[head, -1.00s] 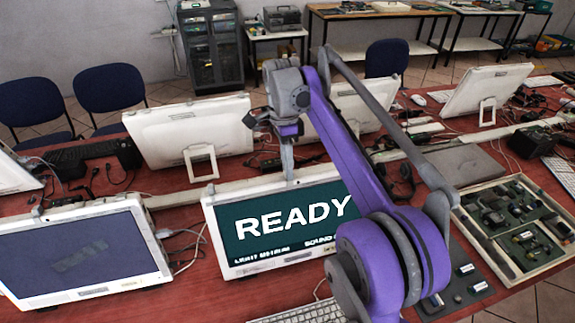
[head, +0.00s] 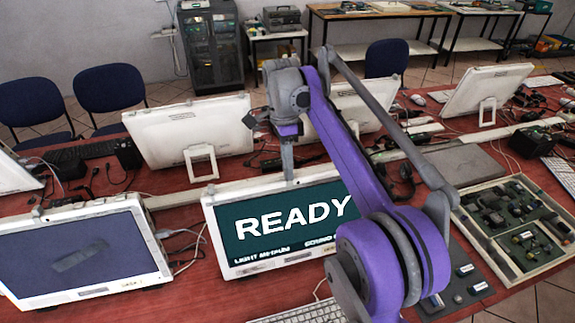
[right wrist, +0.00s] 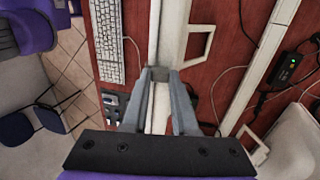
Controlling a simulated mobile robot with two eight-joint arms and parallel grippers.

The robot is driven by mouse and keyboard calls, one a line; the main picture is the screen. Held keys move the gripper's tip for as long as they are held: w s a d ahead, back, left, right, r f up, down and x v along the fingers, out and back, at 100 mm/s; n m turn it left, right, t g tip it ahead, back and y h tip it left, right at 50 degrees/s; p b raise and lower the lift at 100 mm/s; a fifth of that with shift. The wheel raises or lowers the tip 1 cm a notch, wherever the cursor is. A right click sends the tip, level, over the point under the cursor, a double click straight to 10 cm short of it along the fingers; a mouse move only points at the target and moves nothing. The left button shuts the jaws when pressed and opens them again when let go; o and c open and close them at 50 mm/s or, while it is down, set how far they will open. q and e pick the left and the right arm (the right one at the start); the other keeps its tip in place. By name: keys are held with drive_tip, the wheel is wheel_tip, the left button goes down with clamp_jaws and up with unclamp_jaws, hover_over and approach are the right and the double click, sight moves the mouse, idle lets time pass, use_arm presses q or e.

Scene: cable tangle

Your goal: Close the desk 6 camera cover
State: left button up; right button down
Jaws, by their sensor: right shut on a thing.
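A white monitor (head: 213,240) with a dark green screen reading "READY" stands on the red desk in the middle of the head view. My right gripper (head: 289,177) points down at the middle of its top edge. In the right wrist view the two grey fingers (right wrist: 160,76) straddle that edge, shut on a small piece there, which I take to be the camera cover. The fingers hide most of it, so I cannot tell its position. No desk number is readable. My left gripper is not in view.
Another monitor (head: 152,240) stands close on the left. A white monitor (head: 190,135) seen from behind stands beyond. A keyboard (head: 305,312) lies in front. A parts tray (head: 470,235) is at the right. Cables lie behind the screens.

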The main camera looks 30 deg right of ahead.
idle(0.4)
drive_tip(key=shift+s+d, duration=0.15)
drive_tip(key=shift+d, duration=0.5)
drive_tip(key=shift+s+d, duration=0.15)
drive_tip(key=shift+d, duration=0.45)
drive_tip(key=c, duration=1)
unclamp_jaws()
drive_tip(key=o, duration=0.3)
drive_tip(key=shift+d, duration=0.1)
use_arm(q)
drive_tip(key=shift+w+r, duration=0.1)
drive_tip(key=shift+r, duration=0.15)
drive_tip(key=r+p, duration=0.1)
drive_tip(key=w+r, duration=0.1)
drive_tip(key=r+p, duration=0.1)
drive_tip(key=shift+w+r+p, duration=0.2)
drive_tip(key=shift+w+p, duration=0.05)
drive_tip(key=shift+p, duration=0.1)
use_arm(e)
drive_tip(key=v, duration=1)
drive_tip(key=shift+r, duration=0.4)
